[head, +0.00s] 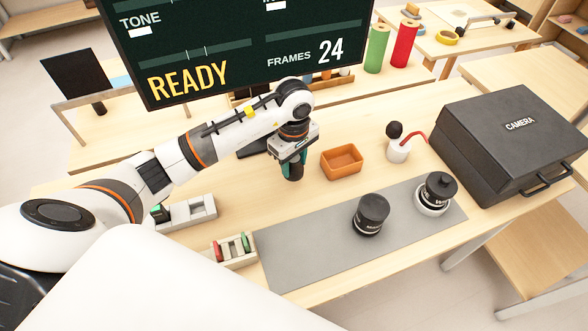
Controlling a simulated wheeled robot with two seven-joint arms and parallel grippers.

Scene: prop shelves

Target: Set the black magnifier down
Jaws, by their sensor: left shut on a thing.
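My left gripper (293,160) points down over the wooden table, left of the orange tray. It is shut on a small dark round thing, which I take to be the black magnifier (294,174). The gripper's fingers hide part of it, and I cannot tell whether its underside touches the table. My right gripper is out of view.

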